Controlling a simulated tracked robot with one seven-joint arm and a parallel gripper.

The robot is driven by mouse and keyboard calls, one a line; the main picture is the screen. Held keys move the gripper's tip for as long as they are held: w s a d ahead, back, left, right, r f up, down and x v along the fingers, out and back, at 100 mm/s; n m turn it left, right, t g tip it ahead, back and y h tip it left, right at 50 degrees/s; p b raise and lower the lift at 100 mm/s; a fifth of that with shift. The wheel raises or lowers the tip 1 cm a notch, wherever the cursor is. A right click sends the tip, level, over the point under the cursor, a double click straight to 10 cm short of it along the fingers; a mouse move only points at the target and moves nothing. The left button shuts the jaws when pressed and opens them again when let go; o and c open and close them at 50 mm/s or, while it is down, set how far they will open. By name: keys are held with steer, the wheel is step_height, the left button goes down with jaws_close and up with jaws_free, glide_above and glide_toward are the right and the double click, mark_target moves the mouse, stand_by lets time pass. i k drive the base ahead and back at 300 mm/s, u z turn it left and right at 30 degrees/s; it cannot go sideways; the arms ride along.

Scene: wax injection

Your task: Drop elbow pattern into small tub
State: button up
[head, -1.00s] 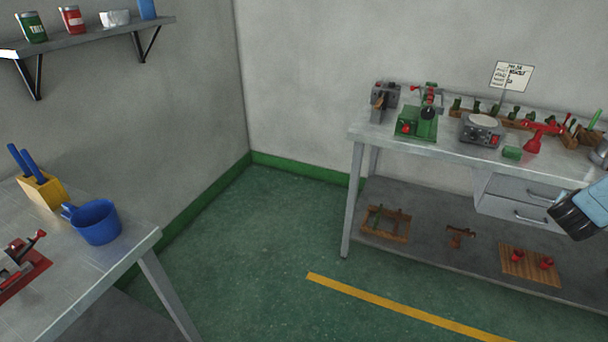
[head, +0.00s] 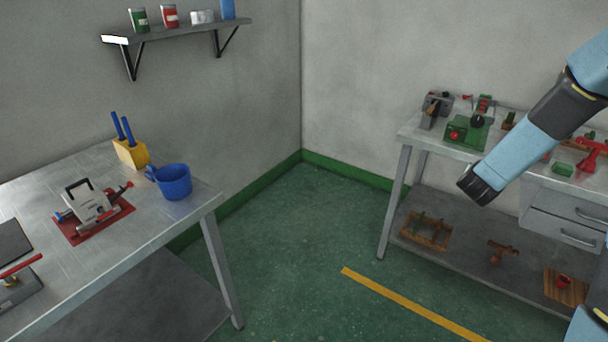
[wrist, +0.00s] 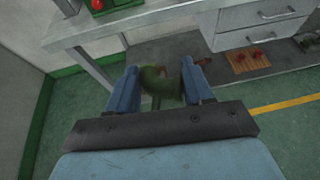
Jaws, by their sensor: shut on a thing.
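In the wrist view, my gripper (wrist: 160,70) is shut on a green elbow pattern (wrist: 160,84), held between its two blue fingers above the floor. The far parts of the pattern are dim. In the head view my arm shows at the right, but the gripper and pattern cannot be made out there. A blue tub with a side handle (head: 175,183) stands upright on the left metal table, near its right corner, well apart from my arm. Its inside is barely visible.
The left table (head: 185,222) also bears a yellow block with blue-handled tools (head: 130,152) and a clamp device on a red base (head: 94,215). A metal workbench (head: 408,130) with green and red machines stands at the right. Green floor (head: 310,230) lies open between them.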

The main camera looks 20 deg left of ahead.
mark_target(177, 193)
steer(key=z, duration=1.45)
steer(key=i, duration=0.15)
steer(key=u, duration=2.45)
